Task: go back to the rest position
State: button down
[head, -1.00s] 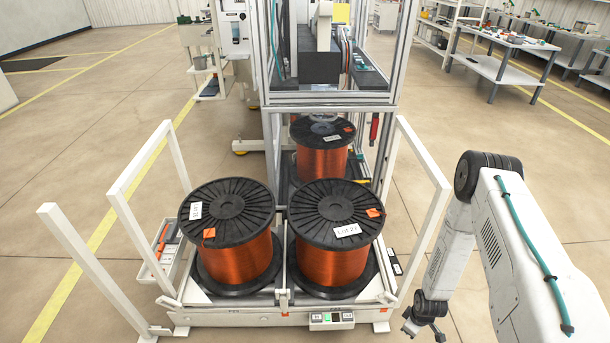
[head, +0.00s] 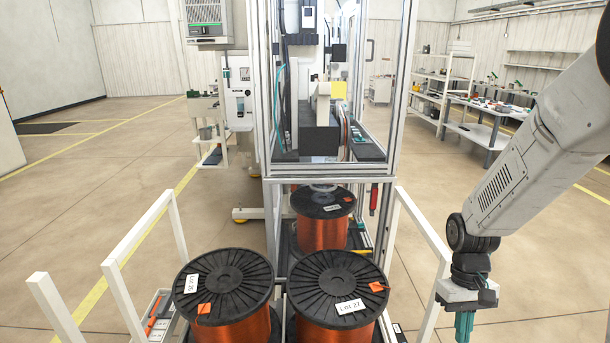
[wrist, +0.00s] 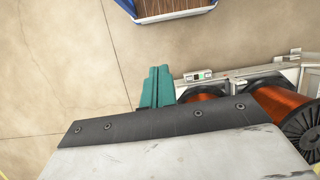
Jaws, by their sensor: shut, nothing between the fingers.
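My gripper (head: 464,327) hangs at the lower right of the head view, pointing down, with its teal fingers together and nothing between them. It is to the right of the white-framed spool stand and apart from it. In the wrist view the teal fingers (wrist: 156,88) show closed above the bare floor, with the stand's edge and copper spools off to the right.
Two copper wire spools, left (head: 223,285) and right (head: 338,287), stand between white rails (head: 424,235). A third spool (head: 322,219) sits behind, inside the machine frame (head: 393,100). A workbench (head: 490,112) is at the back right. A wood-topped blue-edged object (wrist: 172,8) shows in the wrist view.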

jog(key=s+a+r+t, duration=0.2)
jog(key=s+a+r, duration=0.1)
jog(key=s+r, duration=0.5)
jog(key=s+a+r+t, duration=0.2)
jog(key=s+r, duration=0.6)
jog(key=r, duration=0.6)
jog(key=shift+a+m+t, duration=0.3)
jog(key=shift+a+t, duration=0.1)
jog(key=shift+t, duration=0.3)
jog(key=shift+s+a+r, duration=0.1)
